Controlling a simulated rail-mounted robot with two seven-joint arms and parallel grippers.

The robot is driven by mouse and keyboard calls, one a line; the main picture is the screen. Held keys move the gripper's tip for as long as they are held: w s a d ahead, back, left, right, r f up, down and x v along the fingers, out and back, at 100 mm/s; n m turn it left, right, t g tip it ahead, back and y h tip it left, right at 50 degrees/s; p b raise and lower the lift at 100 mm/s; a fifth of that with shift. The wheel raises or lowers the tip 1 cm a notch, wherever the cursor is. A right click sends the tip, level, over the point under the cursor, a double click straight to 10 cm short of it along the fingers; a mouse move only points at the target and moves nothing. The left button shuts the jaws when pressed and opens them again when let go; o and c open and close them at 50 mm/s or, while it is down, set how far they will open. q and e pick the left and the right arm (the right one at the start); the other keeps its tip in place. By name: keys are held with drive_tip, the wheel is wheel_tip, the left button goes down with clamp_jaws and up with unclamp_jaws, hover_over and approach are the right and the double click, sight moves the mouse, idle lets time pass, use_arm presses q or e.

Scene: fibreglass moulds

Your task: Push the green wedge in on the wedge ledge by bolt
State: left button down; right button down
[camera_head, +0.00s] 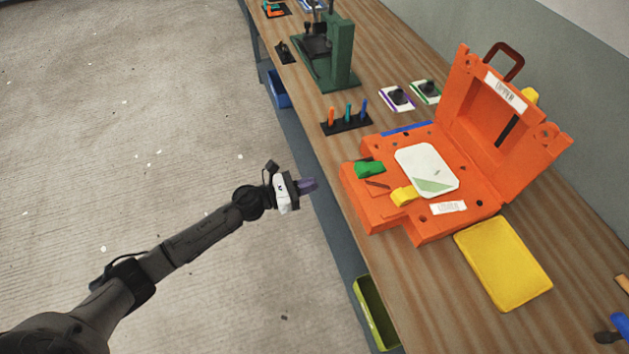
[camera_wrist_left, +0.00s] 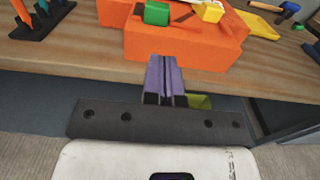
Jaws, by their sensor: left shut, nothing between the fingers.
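The green wedge (camera_head: 369,169) sits on the near left part of the orange lower mould (camera_head: 380,212), by its front edge. In the left wrist view the green wedge (camera_wrist_left: 157,13) is at the top, above my fingertips. My left gripper (camera_head: 314,184) is shut and empty, off the table's front edge, apart from the mould and the wedge. Its purple fingers (camera_wrist_left: 164,75) lie together in the wrist view. A yellow block (camera_head: 404,195) sits on the mould to the right of the wedge. I cannot make out the bolt clearly. My right gripper is not in view.
The orange upper mould (camera_head: 505,120) stands open behind the lower one. A white plate (camera_head: 427,168) lies in the lower mould. A yellow tray (camera_head: 503,264) lies to the right. A black peg rack (camera_head: 346,123) and a green press (camera_head: 340,58) stand further left on the table.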

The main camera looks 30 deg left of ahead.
sight(357, 170)
use_arm(q)
drive_tip(key=x, duration=1.1)
drive_tip(key=shift+w+d, duration=0.25)
drive_tip(key=shift+w, duration=0.05)
drive_tip(key=shift+w, duration=0.1)
